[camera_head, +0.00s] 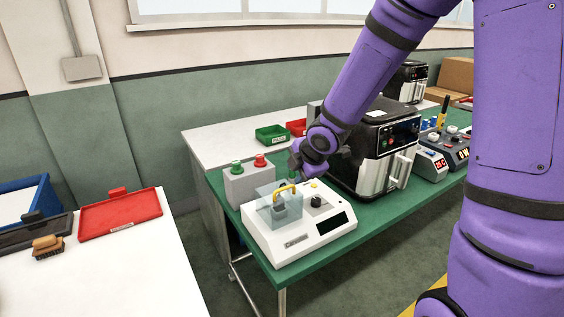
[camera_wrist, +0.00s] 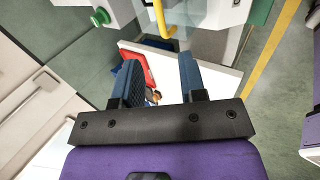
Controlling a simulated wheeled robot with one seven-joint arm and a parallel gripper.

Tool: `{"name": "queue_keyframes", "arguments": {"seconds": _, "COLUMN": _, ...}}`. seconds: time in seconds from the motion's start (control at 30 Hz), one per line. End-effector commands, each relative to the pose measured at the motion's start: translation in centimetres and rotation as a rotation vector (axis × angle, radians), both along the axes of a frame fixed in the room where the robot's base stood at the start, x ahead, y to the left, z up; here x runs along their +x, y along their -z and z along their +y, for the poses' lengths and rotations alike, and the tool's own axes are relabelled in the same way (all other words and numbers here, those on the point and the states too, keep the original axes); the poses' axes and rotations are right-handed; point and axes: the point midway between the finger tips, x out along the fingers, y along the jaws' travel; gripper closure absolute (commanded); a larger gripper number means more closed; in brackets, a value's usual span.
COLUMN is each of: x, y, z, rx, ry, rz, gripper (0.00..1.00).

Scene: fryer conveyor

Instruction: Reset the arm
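My purple arm reaches across the green workbench in the head view. My gripper (camera_head: 297,168) is near the white tester with the clear cover, close to its yellow handle (camera_head: 285,189). In the wrist view my gripper (camera_wrist: 160,66) has its two dark fingers spread apart with nothing held between them. The yellow handle (camera_wrist: 160,18) shows beyond the fingertips, apart from them. In the head view the fingertips are small and partly hidden by the wrist.
The white tester (camera_head: 325,228) stands at the bench's near end. A grey box with green and red buttons (camera_head: 246,184) is beside it. A black air fryer (camera_head: 376,150) stands close to my forearm. A red tray (camera_head: 120,213) lies on the white table at left.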

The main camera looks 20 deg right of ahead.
Motion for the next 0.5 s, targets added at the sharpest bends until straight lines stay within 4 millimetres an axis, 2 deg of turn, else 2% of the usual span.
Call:
{"name": "queue_keyframes", "arguments": {"seconds": 0.13, "x": 0.0, "y": -0.1, "z": 0.0, "rx": 0.001, "ry": 0.004, "rz": 0.0, "gripper": 0.62}}
{"name": "queue_keyframes", "arguments": {"seconds": 0.23, "x": -0.4, "y": -0.9, "z": -0.3, "rx": 0.002, "ry": 0.044, "rz": 0.001, "gripper": 0.62}}
{"name": "queue_keyframes", "arguments": {"seconds": 0.37, "x": -1.6, "y": -3.5, "z": -1.3, "rx": 0.018, "ry": 0.178, "rz": 0.002, "gripper": 0.62}}
{"name": "queue_keyframes", "arguments": {"seconds": 0.5, "x": -4.1, "y": -7.1, "z": -2.6, "rx": 0.066, "ry": 0.39, "rz": 0.005, "gripper": 0.62}}
